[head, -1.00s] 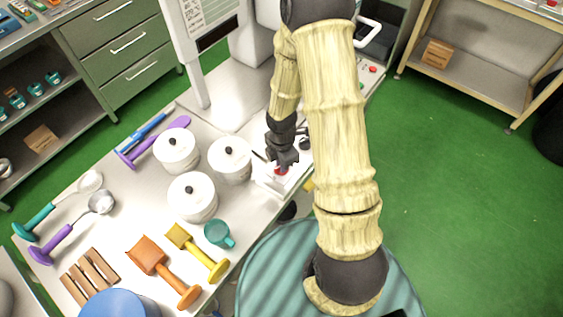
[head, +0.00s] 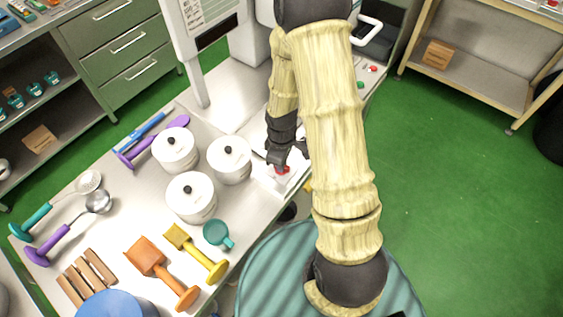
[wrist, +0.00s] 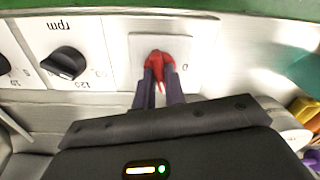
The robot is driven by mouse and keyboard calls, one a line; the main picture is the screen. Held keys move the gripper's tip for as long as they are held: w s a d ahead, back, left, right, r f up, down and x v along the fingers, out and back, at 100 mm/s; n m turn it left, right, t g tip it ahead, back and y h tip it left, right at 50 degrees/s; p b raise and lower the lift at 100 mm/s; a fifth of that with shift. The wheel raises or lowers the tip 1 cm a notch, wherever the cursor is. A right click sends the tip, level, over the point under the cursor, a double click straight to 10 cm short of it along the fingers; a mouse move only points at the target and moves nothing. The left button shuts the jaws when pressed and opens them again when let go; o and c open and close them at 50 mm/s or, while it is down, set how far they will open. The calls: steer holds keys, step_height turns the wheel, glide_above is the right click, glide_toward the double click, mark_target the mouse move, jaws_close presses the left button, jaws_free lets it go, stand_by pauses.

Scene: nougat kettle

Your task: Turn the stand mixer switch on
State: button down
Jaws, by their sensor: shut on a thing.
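The stand mixer's red switch (wrist: 158,62) sits on a pale square plate marked "0" in the wrist view. In the head view the red switch (head: 283,170) shows at the mixer's front edge, just under my gripper. My gripper (wrist: 158,80) is shut on the red switch, with both dark fingertips against it and hiding part of it. In the head view my gripper (head: 282,163) points down at the switch, and my arm hides much of the mixer. A black rpm knob (wrist: 66,62) is left of the switch plate in the wrist view.
Several white lidded canisters (head: 229,160) stand close to the left of my gripper. A teal cup (head: 217,234), a yellow tool (head: 196,252) and an orange tool (head: 160,272) lie nearer on the worktop. The green floor (head: 450,190) at right is clear.

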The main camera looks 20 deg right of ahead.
steer(key=shift+m, duration=1.5)
steer(key=c, duration=1.5)
jaws_free()
steer(key=shift+o, duration=0.2)
steer(key=shift+r, duration=0.1)
step_height(320, 180, up, 17)
steer(key=b, duration=0.1)
steer(key=shift+r, duration=0.15)
